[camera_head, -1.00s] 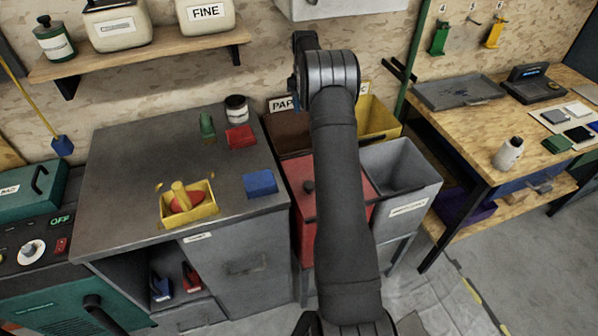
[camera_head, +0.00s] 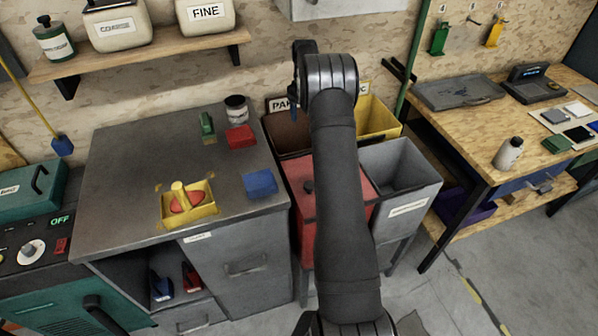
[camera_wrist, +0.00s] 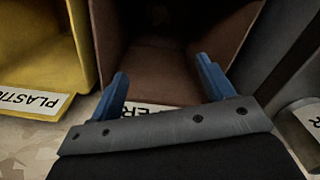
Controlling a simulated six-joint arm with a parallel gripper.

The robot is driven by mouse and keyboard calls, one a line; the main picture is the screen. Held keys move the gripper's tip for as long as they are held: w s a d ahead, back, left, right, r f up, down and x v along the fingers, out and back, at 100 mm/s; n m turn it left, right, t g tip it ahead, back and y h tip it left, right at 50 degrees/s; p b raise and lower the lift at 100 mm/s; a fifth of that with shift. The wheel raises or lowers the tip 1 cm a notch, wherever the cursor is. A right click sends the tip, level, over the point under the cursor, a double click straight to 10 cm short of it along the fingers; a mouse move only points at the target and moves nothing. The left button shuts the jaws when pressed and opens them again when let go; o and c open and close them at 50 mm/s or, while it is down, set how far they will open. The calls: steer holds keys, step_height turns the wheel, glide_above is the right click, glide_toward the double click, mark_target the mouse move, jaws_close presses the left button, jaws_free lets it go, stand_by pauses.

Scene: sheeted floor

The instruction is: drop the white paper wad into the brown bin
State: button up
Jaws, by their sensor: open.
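The brown bin (camera_head: 284,132) stands against the back wall behind the red bin, with a paper label at its rim. In the wrist view the brown bin (camera_wrist: 228,22) opens below my gripper (camera_wrist: 163,74). Its two blue fingers are wide apart, with nothing between them, over the bin's mouth. In the head view my gripper is mostly hidden behind my wrist. I cannot make out the white paper wad in either view; the bottom of the brown bin is dark.
A yellow bin (camera_head: 376,117), labelled plastic in the wrist view, adjoins the brown bin. A red bin (camera_head: 303,215) and a grey bin (camera_head: 410,172) stand in front. A grey cabinet (camera_head: 120,165) with a yellow tray (camera_head: 205,212) is left; a wooden workbench (camera_head: 470,130) is right.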

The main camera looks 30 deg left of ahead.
steer(key=shift+r, duration=0.15)
step_height(320, 180, up, 6)
steer(key=s+d+f+m, duration=0.1)
steer(key=d+f+m, duration=0.1)
steer(key=d, duration=0.8)
steer(key=s+d+f+m, duration=0.2)
steer(key=d+m, duration=0.2)
steer(key=d, duration=0.6)
steer(key=s+d+f+m, duration=0.1)
steer(key=d+f+m, duration=0.2)
steer(key=d, duration=0.6)
steer(key=shift+s+d+m, duration=0.3)
steer(key=shift+d+m, duration=0.1)
steer(key=shift+m, duration=0.2)
steer(key=shift+a+r, duration=0.1)
steer(key=w+a+r+n, duration=0.2)
steer(key=a+n, duration=0.1)
steer(key=a, duration=0.7)
steer(key=w+a+r+n, duration=0.2)
steer(key=w+a+n, duration=0.1)
steer(key=a, duration=0.7)
steer(key=shift+w+r+n, duration=0.15)
steer(key=shift+w+n, duration=0.2)
steer(key=shift+n, duration=0.15)
